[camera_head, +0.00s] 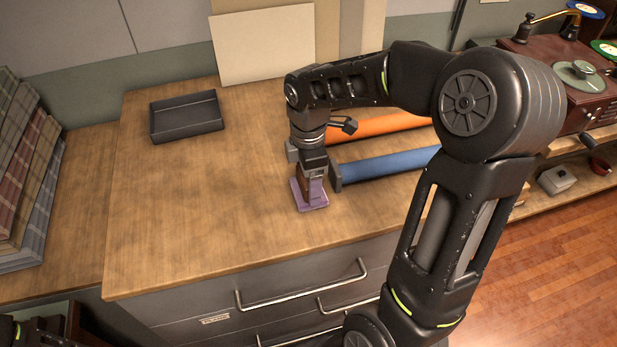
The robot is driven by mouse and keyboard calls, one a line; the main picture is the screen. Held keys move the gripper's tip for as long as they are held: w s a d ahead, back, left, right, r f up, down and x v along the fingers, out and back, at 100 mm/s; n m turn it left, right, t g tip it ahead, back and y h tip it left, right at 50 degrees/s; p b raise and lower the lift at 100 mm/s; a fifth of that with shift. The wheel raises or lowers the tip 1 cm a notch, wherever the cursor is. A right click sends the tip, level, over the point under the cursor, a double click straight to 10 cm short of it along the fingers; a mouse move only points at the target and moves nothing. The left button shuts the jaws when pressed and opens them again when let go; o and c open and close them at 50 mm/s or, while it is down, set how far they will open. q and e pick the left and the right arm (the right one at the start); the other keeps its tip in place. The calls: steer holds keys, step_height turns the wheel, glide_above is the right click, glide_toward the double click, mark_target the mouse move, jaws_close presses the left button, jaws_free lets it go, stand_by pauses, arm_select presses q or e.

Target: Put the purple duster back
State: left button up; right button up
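The purple duster (311,200) stands on the wooden counter top (200,235), near its front edge. My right gripper (313,178) points straight down over the duster, with its fingers at the duster's upper part. The fingers hide much of that part, and I cannot tell whether they are closed on it. The duster's wide purple base appears to rest on the counter. An empty dark tray (186,117) lies at the back left of the counter. My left gripper is not in view.
A blue roll (390,164) and an orange roll (375,128) lie just right of my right gripper. A pale board (262,45) leans on the wall. Folded plaid cloths (25,180) stand at left. Drawer handles (300,287) stick out in front. The counter's left half is mostly clear.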

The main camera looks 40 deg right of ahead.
steer(key=shift+f, duration=0.2)
steer(key=o, duration=1.4)
steer(key=shift+o, duration=0.2)
steer(key=shift+r, duration=0.1)
step_height(320, 180, up, 12)
steer(key=shift+r+b, duration=0.15)
steer(key=shift+b, duration=0.2)
